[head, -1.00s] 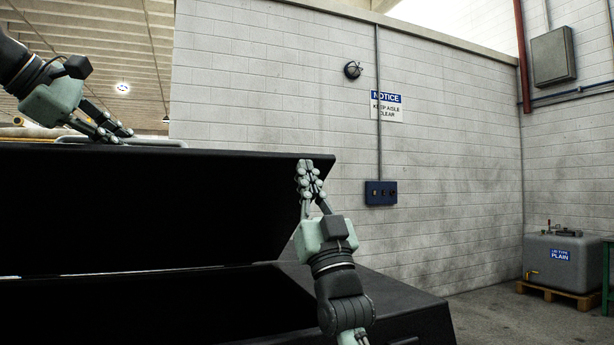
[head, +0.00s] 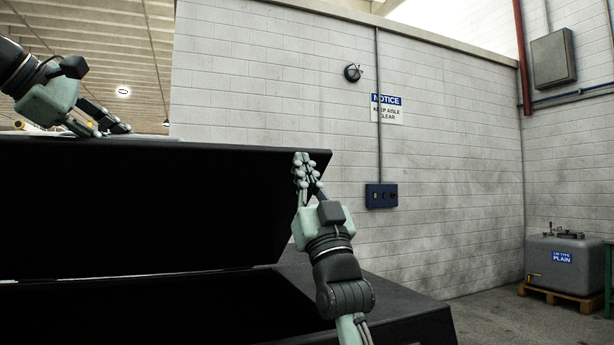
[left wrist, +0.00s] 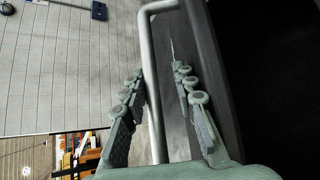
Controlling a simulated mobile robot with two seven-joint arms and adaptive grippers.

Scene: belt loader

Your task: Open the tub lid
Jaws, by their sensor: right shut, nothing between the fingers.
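The black tub lid (head: 150,205) stands steeply raised, its dark inner face toward me in the head view. The black tub (head: 385,305) lies below it, with a dark opening between them. My right gripper (head: 303,158) is shut and empty, its fingertips at the lid's upper right corner; I cannot tell whether they touch it. My left gripper (head: 117,127) is behind the lid's top edge at the left. In the left wrist view, its open fingers (left wrist: 160,85) straddle the grey handle bar (left wrist: 154,95) on the lid, with a gap to the right finger.
A grey block wall (head: 440,170) with a notice sign (head: 387,108) and a blue switch box (head: 381,196) stands behind. A grey tank (head: 565,262) sits on a wooden pallet (head: 560,297) at the far right. The floor before it is clear.

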